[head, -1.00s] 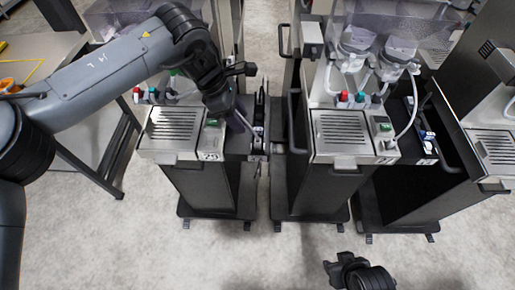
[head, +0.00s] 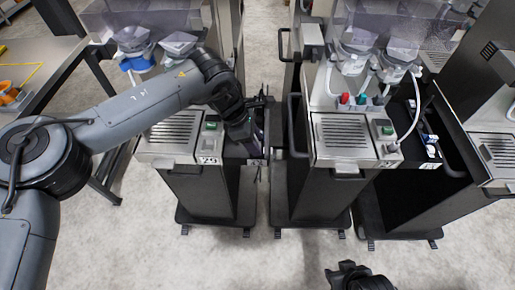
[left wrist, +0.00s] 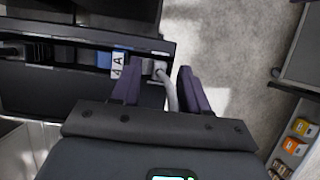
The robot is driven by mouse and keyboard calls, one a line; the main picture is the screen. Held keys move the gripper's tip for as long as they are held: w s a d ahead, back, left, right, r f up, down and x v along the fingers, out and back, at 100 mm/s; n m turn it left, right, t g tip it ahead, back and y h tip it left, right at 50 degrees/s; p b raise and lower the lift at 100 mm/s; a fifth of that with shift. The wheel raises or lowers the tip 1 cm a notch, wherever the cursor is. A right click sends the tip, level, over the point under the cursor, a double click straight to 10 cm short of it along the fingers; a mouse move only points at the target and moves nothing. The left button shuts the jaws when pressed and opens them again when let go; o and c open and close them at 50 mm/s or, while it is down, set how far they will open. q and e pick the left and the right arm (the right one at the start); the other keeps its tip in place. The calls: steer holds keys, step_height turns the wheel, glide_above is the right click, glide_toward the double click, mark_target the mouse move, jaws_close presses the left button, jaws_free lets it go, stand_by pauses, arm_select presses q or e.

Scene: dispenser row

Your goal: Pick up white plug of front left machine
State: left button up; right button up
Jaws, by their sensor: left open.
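The front left machine (head: 172,137) has a steel drip tray and a label reading 29. Its white plug (left wrist: 160,68) shows in the left wrist view at the edge of a dark compartment, with a pale cable (left wrist: 171,95) running from it toward me. My left gripper (left wrist: 160,78) is open, with one finger on each side of the plug and cable; I cannot tell whether they touch. In the head view my left gripper (head: 257,150) is at the machine's right side, and the arm hides the plug. My right gripper (head: 350,272) is at the bottom edge, its jaws unclear.
A blue part and a white label marked A (left wrist: 117,72) sit just left of the plug. The middle machine (head: 345,140) stands close to the right, with its black handle (head: 293,125) near my left gripper. Grey floor (head: 130,235) is clear in front.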

arm_select(q)
steer(key=shift+d+f, duration=0.1)
steer(key=shift+f, duration=0.2)
steer(key=shift+c, duration=0.4)
jaws_close()
steer(key=shift+r, duration=0.1)
step_height(320, 180, up, 4)
steer(key=shift+r+p, duration=0.2)
steer(key=shift+p, duration=0.3)
steer(key=s+d+r+p, duration=0.1)
steer(key=s+d+r, duration=0.5)
steer(key=d, duration=0.4)
steer(key=shift+r, duration=0.2)
